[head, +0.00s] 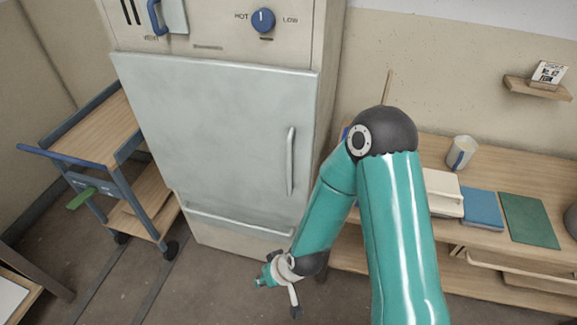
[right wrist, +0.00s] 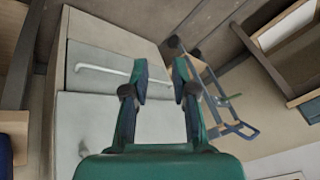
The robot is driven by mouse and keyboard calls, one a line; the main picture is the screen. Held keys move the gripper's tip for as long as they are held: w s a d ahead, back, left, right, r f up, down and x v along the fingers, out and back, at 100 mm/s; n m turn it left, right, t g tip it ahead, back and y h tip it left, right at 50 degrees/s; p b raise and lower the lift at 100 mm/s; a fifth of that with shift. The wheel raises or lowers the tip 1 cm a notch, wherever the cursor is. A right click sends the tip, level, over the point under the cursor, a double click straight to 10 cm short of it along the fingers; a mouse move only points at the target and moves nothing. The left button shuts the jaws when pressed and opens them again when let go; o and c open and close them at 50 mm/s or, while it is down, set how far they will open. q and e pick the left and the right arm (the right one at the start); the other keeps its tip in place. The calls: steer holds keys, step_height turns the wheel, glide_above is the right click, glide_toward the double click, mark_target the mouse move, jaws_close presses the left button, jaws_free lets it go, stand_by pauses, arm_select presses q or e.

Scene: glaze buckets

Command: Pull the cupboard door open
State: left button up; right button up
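The cupboard door (head: 225,135) is a large pale grey panel, closed flush in the tall cream cabinet. Its upright bar handle (head: 291,160) is on the door's right side. My right gripper (head: 279,294) hangs low in front of the cabinet, below the door handle and apart from it. In the right wrist view my right gripper (right wrist: 161,70) has its two fingers spread with nothing between them. That view also shows the drawer's long handle (right wrist: 104,70) left of the fingers. The door panel (right wrist: 75,115) is partly hidden by the gripper. My left gripper is in neither view.
A drawer (head: 240,225) lies below the door. A blue-framed wooden cart (head: 95,130) stands left of the cabinet. A wooden bench (head: 480,235) with books and a cup (head: 461,152) is at right. The floor before the cabinet is clear.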

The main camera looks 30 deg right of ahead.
steer(key=w+d+r+t+h+b, duration=0.1)
steer(key=w+d+r+t+b, duration=0.1)
steer(key=w+d+t+b, duration=0.35)
arm_select(q)
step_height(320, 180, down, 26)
steer(key=b, duration=1.8)
arm_select(e)
steer(key=m+t+h+p, duration=0.2)
steer(key=t+h+p, duration=0.5)
steer(key=t+p, duration=0.15)
glide_toward(290, 155)
steer(key=shift+g, duration=0.5)
steer(key=x, duration=0.7)
steer(key=p+x, duration=0.1)
steer(key=x, duration=0.2)
steer(key=shift+w+r, duration=0.35)
steer(key=shift+w, duration=0.05)
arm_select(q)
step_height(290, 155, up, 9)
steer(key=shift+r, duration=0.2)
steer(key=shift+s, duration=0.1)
arm_select(e)
jaws_close()
